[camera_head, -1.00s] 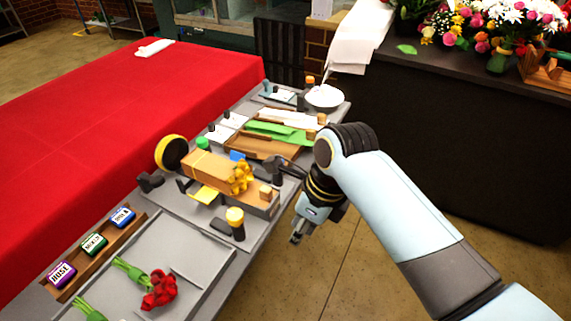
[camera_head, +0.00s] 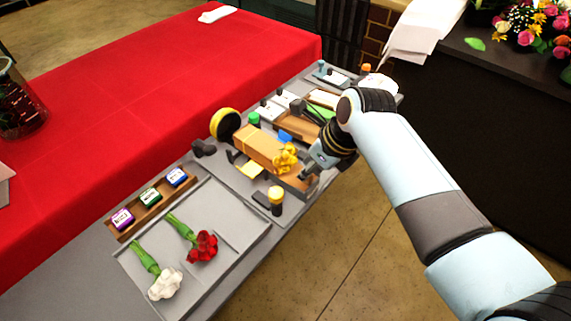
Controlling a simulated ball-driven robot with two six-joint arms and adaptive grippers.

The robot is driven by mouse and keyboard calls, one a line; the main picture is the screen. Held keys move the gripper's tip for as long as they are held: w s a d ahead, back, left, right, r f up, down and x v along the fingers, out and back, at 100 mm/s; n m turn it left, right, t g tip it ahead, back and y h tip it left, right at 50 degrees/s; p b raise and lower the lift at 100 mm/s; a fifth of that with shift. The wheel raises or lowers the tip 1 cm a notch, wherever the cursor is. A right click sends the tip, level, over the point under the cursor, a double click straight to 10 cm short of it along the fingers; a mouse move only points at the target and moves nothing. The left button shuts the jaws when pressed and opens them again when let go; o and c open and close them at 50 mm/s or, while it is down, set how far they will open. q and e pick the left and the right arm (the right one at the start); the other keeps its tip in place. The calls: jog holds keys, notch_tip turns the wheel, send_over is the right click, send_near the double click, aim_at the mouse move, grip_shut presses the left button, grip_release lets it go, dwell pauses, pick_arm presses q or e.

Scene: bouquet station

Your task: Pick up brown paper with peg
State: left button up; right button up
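A folded brown paper piece (camera_head: 258,147) with a yellow bow (camera_head: 285,157) lies on the grey work table. A brown strip (camera_head: 296,184) lies beside it, at its near right end. In the head view, my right gripper (camera_head: 308,172) points down-left at the end of this strip, close to the bow. Its fingertips are small and partly hidden, so I cannot tell whether they touch anything. The small tan peg-like block seen there earlier is now hidden by the gripper. My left gripper is out of view.
A yellow-topped bottle (camera_head: 276,200) stands near the gripper. A grey tray (camera_head: 222,262) at front holds a red and a white flower. A yellow disc (camera_head: 225,124) stands behind the brown paper. A red-covered table (camera_head: 140,90) lies left, with open floor at right.

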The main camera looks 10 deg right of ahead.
jog(key=shift+x, duration=0.9)
jog(key=shift+c, duration=0.3)
grip_shut()
jog(key=shift+r, duration=0.15)
